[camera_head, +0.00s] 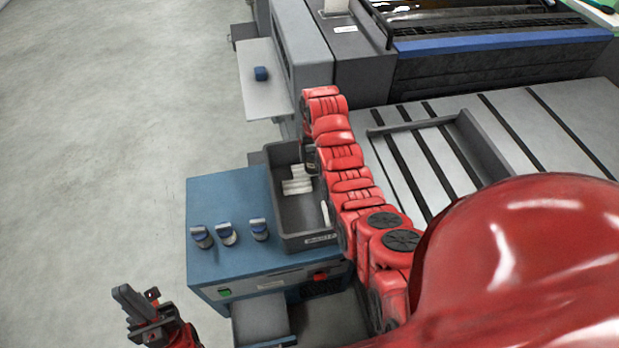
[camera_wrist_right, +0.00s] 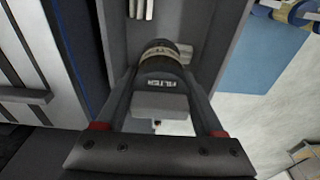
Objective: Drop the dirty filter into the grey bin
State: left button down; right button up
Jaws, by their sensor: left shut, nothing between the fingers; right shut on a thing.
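The dirty filter (camera_wrist_right: 160,68) is a dark cylinder with a beige band and white lettering. My right gripper (camera_wrist_right: 160,84) is shut on it, a finger on each side, in the right wrist view. The grey bin (camera_head: 288,244) is an open dark box with a small label on its front, standing on a blue cabinet. Its wall also shows in the right wrist view (camera_wrist_right: 226,42). My right arm reaches along the bin's right side, and the filter is held over the bin. In the head view my arm mostly hides the right gripper. My left gripper (camera_head: 140,314) is shut and empty at lower left.
White pleated pieces (camera_head: 297,181) lie in the bin. Several small blue-and-grey items (camera_head: 226,233) stand on the blue cabinet (camera_head: 225,270). A blue item (camera_head: 261,73) sits on a pale shelf (camera_head: 262,98). A large grey machine (camera_head: 430,160) stands at right. The floor at left is clear.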

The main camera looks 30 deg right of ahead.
jog(key=shift+w+r, duration=0.1)
jog(key=shift+w, duration=0.05)
jog(key=shift+s+a+f, duration=0.1)
jog(key=shift+s+f, duration=0.15)
jog(key=shift+s, duration=0.05)
notch_tip(320, 180, down, 4)
jog(key=shift+f+b, duration=0.1)
jog(key=shift+b, duration=0.85)
jog(key=shift+f, duration=0.4)
jog(key=o, duration=1.5)
